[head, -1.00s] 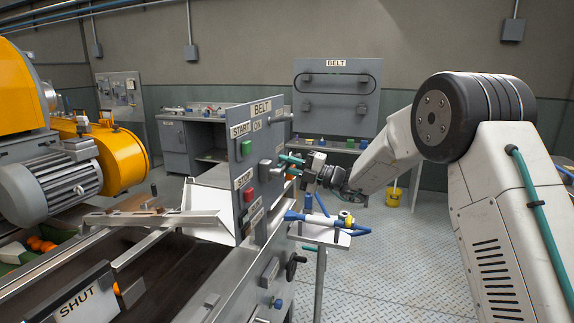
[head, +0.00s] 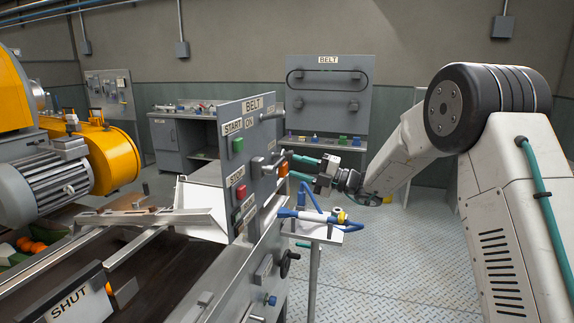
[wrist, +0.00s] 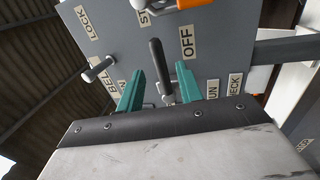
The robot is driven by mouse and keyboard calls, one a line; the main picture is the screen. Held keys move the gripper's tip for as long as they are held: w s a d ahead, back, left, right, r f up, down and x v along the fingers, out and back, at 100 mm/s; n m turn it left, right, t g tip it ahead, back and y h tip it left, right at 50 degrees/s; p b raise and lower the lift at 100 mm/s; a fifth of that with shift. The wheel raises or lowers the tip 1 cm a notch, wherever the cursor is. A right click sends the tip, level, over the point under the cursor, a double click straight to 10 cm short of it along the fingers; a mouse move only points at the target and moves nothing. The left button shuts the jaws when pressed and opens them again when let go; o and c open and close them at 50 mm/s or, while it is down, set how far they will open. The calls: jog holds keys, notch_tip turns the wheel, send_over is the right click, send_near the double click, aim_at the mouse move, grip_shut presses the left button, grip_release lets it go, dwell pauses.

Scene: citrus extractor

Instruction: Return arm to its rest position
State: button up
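My gripper (head: 290,165) is at the right side of the grey BELT control panel (head: 244,168) in the head view. Its two teal fingers point left toward the panel and stand apart. In the wrist view my gripper (wrist: 160,70) is also open, with a dark-handled lever (wrist: 158,62) showing between the fingers. The lever is on the panel face, below the OFF label (wrist: 187,42). I cannot tell whether a finger touches it; nothing appears clamped. My arm (head: 405,155) reaches out from the right, bent at its large black joint.
A small stand (head: 318,231) with blue-handled tools is just below my gripper. The conveyor and the yellow machine (head: 113,160) are left. A workbench (head: 180,135) and BELT board (head: 329,95) stand at the back. The floor (head: 400,260) right of the stand is clear.

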jog(key=shift+s+d+f, duration=0.15)
jog(key=shift+s+d, duration=0.15)
jog(key=shift+d, duration=0.35)
jog(key=s+a+f+n+g+h, duration=0.2)
jog(key=s+f+n+g, duration=0.3)
jog(key=n, duration=0.4)
jog(key=s+d+n+g+h, duration=0.1)
jog(key=s+n+g+h, duration=0.3)
jog(key=s+n, duration=1)
jog(key=s+d+r+n+t+h, duration=0.1)
jog(key=s+d+n+h, duration=0.3)
jog(key=s, duration=0.6)
jog(key=s+d+r+n+h, duration=0.1)
jog(key=s+d+n+h, duration=0.3)
jog(key=s, duration=0.6)
jog(key=s+d+r+n+t+h, duration=0.1)
jog(key=s+d+n+h, duration=0.3)
jog(key=s+d+n, duration=0.3)
jog(key=shift+s+d+r+n+t+h, duration=0.3)
jog(key=shift+s+n, duration=1)
jog(key=shift+s, duration=0.8)
